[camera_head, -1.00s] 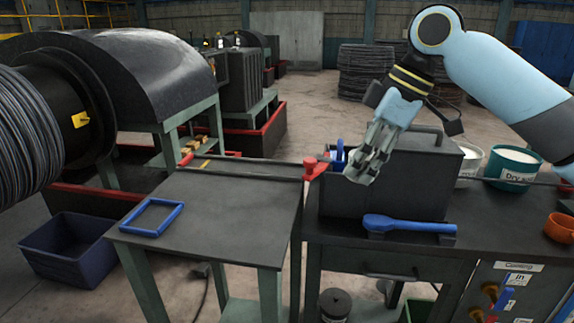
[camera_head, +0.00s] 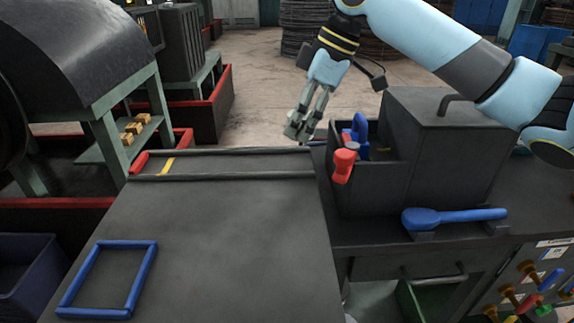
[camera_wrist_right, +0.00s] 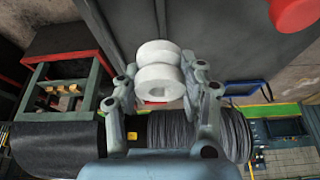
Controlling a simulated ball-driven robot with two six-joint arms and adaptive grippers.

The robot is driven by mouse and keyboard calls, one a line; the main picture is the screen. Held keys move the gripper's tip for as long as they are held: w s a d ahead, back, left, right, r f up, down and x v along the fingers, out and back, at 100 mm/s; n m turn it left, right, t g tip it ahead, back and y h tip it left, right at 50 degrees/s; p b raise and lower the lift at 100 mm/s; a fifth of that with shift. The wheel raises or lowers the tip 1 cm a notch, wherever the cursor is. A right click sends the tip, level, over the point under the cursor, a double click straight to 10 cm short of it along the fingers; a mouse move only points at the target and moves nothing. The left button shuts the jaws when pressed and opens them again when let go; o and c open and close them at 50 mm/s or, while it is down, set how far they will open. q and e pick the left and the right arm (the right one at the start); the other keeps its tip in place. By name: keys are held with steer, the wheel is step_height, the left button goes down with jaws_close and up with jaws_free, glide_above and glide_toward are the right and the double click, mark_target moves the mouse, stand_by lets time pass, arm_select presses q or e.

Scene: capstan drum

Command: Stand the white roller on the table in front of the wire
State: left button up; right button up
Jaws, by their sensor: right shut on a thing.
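My right gripper (camera_head: 299,128) hangs by the table's far right corner, left of the dark box. In the right wrist view it is shut on the white roller (camera_wrist_right: 160,75), a grooved spool with a hole in its end. The roller sits between the fingertips; in the head view I cannot make it out. I cannot pick out a wire strand along these rails. Wound dark wire (camera_wrist_right: 190,133) shows on a drum in the right wrist view. My left gripper is not in view.
A blue square frame (camera_head: 125,243) lies at the table's front left. The dark box (camera_head: 450,150) stands on the right bench, with a red-handled thing (camera_head: 344,165) at its left. A blue tool (camera_head: 455,217) lies before it. The table's middle is clear.

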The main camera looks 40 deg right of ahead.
mark_target(292, 171)
step_height(292, 171, down, 4)
steer(key=shift+s+r, duration=0.1)
steer(key=shift+s, duration=0.05)
steer(key=shift+f, duration=0.4)
step_height(292, 171, down, 3)
steer(key=shift+f+p, duration=0.1)
steer(key=shift+p, duration=0.25)
steer(key=o, duration=0.7)
steer(key=shift+f, duration=0.15)
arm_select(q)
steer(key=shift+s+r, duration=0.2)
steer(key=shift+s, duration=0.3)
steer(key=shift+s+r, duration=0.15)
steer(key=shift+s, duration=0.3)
arm_select(e)
steer(key=o, duration=0.4)
steer(key=shift+o, duration=0.2)
